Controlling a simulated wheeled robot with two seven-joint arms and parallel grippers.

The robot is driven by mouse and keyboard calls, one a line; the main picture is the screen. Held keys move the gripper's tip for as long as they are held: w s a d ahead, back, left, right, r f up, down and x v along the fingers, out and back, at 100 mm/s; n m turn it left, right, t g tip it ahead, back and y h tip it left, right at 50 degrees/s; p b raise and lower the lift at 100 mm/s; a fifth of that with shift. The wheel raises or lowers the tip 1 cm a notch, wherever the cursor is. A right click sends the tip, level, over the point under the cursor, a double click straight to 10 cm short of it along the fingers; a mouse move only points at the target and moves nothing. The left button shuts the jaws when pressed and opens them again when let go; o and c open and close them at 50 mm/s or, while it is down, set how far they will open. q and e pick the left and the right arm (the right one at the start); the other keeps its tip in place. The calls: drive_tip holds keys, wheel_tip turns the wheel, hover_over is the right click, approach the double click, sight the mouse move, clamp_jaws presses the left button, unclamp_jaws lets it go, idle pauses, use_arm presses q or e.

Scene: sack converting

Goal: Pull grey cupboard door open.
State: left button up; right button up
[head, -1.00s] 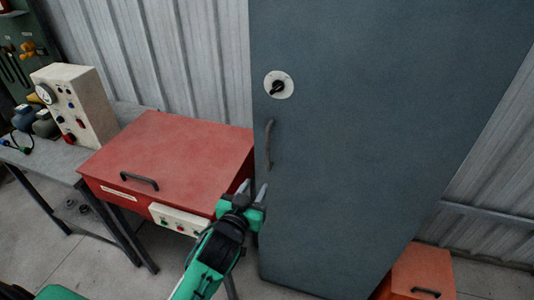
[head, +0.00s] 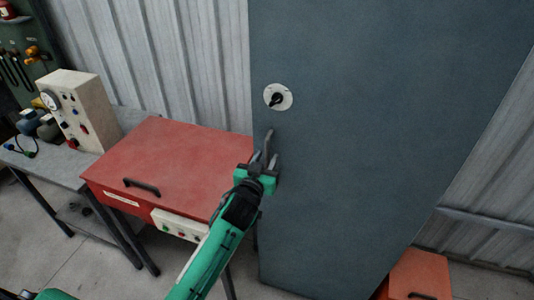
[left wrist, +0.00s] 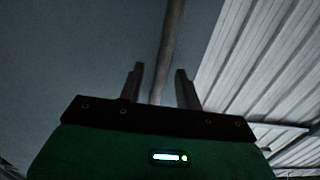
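The grey cupboard door (head: 370,130) stands tall and looks closed. A round white plate with a black knob (head: 277,97) is on its upper left. Its dark vertical handle (head: 268,140) is below the knob, partly hidden by my left gripper (head: 264,160). In the left wrist view, my left gripper (left wrist: 160,82) is open, with the handle (left wrist: 170,40) running between its two fingers. A gap shows on each side of the handle. The right gripper is not in view.
A red box (head: 170,165) with a black handle and a button panel stands left of the cupboard. A grey bench (head: 50,165) holds a beige gauge box (head: 82,110). Another red box (head: 418,275) sits at the cupboard's lower right. Corrugated wall (head: 150,60) lies behind.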

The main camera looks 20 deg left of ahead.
use_arm(q)
drive_tip(key=shift+w, duration=0.7)
clamp_jaws()
